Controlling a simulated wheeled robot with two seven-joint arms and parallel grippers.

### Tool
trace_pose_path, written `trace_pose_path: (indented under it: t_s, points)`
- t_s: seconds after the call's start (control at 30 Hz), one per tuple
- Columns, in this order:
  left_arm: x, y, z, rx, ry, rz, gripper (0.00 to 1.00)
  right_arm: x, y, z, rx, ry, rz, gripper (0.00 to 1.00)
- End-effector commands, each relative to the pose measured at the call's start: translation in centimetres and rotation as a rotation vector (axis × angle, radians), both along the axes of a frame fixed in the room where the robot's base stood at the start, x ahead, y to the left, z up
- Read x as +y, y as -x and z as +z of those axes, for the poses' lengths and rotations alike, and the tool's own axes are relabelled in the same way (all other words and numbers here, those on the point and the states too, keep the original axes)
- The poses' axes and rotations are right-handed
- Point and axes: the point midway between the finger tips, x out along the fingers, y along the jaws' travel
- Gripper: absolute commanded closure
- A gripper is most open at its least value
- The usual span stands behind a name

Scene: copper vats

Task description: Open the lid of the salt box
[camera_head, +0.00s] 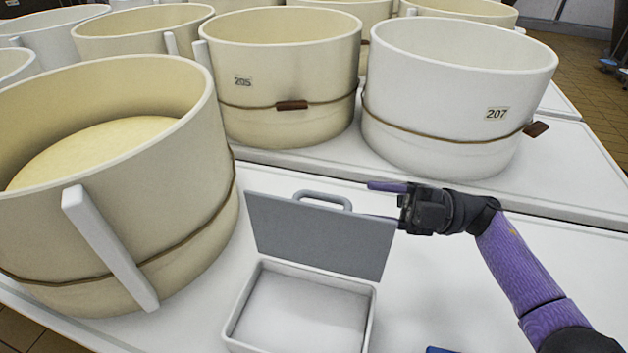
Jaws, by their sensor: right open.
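The salt box (231,340) is a white open-topped box at the bottom middle of the head view. Its grey lid (315,236) stands raised, roughly upright, along the box's far edge, with a grey handle (323,197) on its top edge. The inside of the box shows as plain white. My right gripper (383,201) is open at the lid's upper right corner. One purple finger shows behind the lid's top edge, and the other is partly hidden behind the lid. I cannot tell whether it touches the lid. My left gripper is not in view.
A large cream vat (190,180) stands close on the left of the box. Vats marked 205 (285,70) and 207 (440,80) stand behind. The white table (440,290) is clear to the right of the box, except for a small blue thing (438,350) at the bottom edge.

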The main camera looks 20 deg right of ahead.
Motion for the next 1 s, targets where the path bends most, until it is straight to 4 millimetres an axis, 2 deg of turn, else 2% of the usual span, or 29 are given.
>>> trace_pose_path:
  t_s: [0.1, 0.3, 0.43, 0.63, 0.67, 0.9, 1.0]
  points:
    - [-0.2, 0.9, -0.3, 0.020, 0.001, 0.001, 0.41, 2.9, -0.7, 0.4, -0.003, -0.004, 0.003, 0.47]
    - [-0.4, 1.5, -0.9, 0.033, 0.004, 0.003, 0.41, 6.4, -1.8, 1.2, 0.000, -0.002, 0.003, 0.47]
    - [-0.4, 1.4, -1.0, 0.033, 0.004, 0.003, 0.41, 7.3, -2.1, 1.5, -0.001, -0.001, 0.002, 0.47]
    - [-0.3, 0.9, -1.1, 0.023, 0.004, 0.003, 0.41, 7.3, -2.1, 1.6, 0.000, -0.001, 0.000, 0.47]
    - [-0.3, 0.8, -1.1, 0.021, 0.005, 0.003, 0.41, 7.3, -2.1, 1.6, 0.000, 0.000, 0.001, 0.49]
    - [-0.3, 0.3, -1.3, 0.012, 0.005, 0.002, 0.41, 7.3, -2.1, 1.6, 0.000, 0.000, 0.001, 1.00]
    - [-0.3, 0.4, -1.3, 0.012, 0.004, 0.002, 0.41, 7.3, -2.1, 1.6, 0.000, 0.000, 0.000, 1.00]
